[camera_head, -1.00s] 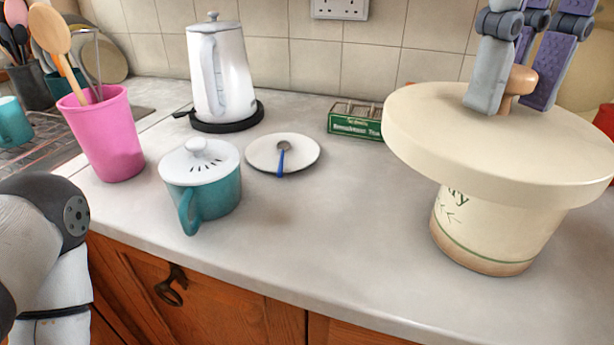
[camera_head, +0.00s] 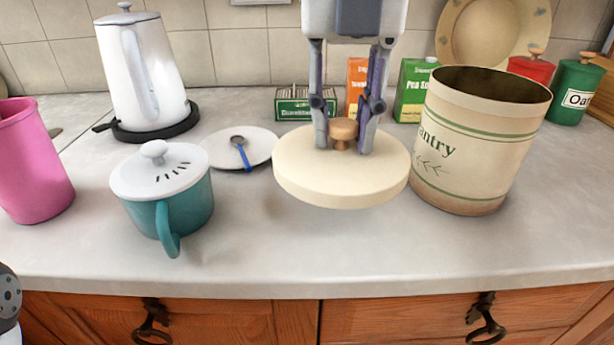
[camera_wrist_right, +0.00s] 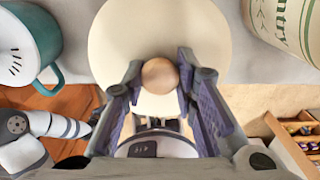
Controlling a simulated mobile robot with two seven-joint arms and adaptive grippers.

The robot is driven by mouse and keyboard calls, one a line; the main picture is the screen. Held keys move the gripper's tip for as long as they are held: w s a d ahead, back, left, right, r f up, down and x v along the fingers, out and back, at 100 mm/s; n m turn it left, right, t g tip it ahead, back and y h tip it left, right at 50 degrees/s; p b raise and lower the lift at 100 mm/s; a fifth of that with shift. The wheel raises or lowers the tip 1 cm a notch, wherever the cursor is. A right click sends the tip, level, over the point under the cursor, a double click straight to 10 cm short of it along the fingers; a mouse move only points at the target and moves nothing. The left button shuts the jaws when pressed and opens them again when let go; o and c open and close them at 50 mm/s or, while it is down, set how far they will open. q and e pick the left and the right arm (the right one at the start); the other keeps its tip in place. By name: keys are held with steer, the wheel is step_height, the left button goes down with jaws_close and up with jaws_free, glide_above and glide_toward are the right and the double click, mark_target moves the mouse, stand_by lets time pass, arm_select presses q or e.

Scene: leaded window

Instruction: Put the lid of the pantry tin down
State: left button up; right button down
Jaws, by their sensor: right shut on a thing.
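The cream pantry tin lid (camera_head: 315,180) has a round wooden knob (camera_head: 343,130) on top. My right gripper (camera_head: 343,140) points down and is shut on the knob. The lid is level, left of the tin and over the worktop; I cannot tell whether it touches the surface. The open pantry tin (camera_head: 470,150) stands upright at the right, its dark inside showing. In the right wrist view the lid (camera_wrist_right: 150,40) and its knob (camera_wrist_right: 159,76) show between my fingers, with the tin (camera_wrist_right: 290,25) at the upper right. My left gripper is not in view.
A teal mug with a white lid (camera_head: 165,195) and a saucer with a spoon (camera_head: 222,150) are left of the lid. Behind stand a green tea box (camera_head: 303,103), other boxes and a kettle (camera_head: 145,75). The worktop's front strip (camera_head: 300,255) is clear.

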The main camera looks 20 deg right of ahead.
steer(key=w+f, duration=0.2)
steer(key=w+a+f, duration=0.1)
steer(key=w+f, duration=0.1)
steer(key=shift+w+a+f+b, duration=0.1)
steer(key=shift+w+f+b, duration=0.05)
steer(key=shift+f+b, duration=0.25)
steer(key=f, duration=0.2)
steer(key=w+f, duration=0.1)
steer(key=f, duration=0.1)
steer(key=shift+w+a+f+b, duration=0.15)
steer(key=shift+a+f+b, duration=0.1)
steer(key=shift+b, duration=0.15)
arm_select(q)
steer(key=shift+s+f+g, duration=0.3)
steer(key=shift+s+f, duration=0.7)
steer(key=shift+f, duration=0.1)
arm_select(e)
steer(key=shift+d, duration=0.1)
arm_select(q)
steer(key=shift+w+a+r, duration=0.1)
arm_select(e)
steer(key=c, duration=1.3)
jaws_free()
steer(key=shift+f, duration=0.1)
